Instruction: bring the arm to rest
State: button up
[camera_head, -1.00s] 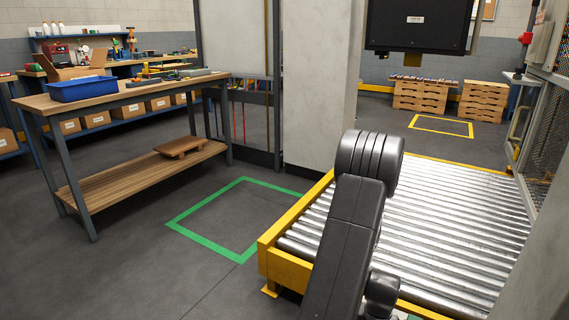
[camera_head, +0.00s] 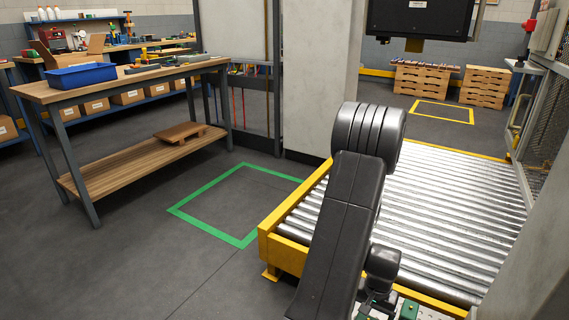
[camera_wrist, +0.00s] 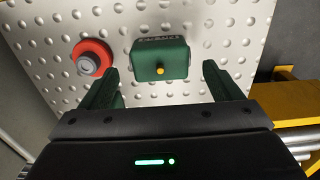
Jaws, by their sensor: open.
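My arm (camera_head: 345,220) stands in front of the roller conveyor in the head view, its lower end cut off by the bottom edge. In the wrist view my gripper (camera_wrist: 162,88) is open, with its two dark green fingers wide apart and nothing between the tips. Beyond them a green box (camera_wrist: 161,62) with a small yellow knob sits on a dimpled metal plate (camera_wrist: 205,20). A red ring with a grey button (camera_wrist: 92,57) is on the plate to its left. Neither appears held.
The roller conveyor (camera_head: 450,215) with a yellow frame lies right of and behind my arm. A wooden workbench (camera_head: 125,88) with a blue bin (camera_head: 80,76) stands at left. A green floor outline (camera_head: 240,241) encloses bare floor. A pale pillar (camera_head: 318,80) stands behind.

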aim_at(369, 320)
notch_tip(369, 320, down, 6)
jog(key=shift+r+b, duration=0.1)
jog(key=shift+b, duration=1)
notch_tip(369, 320, up, 12)
jog(key=p, duration=0.6)
jog(key=w+a+r+n+p, duration=0.2)
jog(key=w+a+r+p, duration=0.2)
jog(key=r+p, duration=0.6)
jog(key=w+a+r+n+p, duration=0.1)
jog(key=w+a+r+p, duration=0.4)
jog(key=a+r+p, duration=0.4)
jog(key=w+a+r+n+p, duration=0.2)
jog(key=w+a+r+p, duration=0.3)
jog(key=r+p, duration=0.8)
jog(key=shift+a+r+n+p, duration=0.15)
jog(key=shift+a+n+p, duration=0.15)
jog(key=shift+a+p, duration=0.7)
jog(key=shift+s+a, duration=0.1)
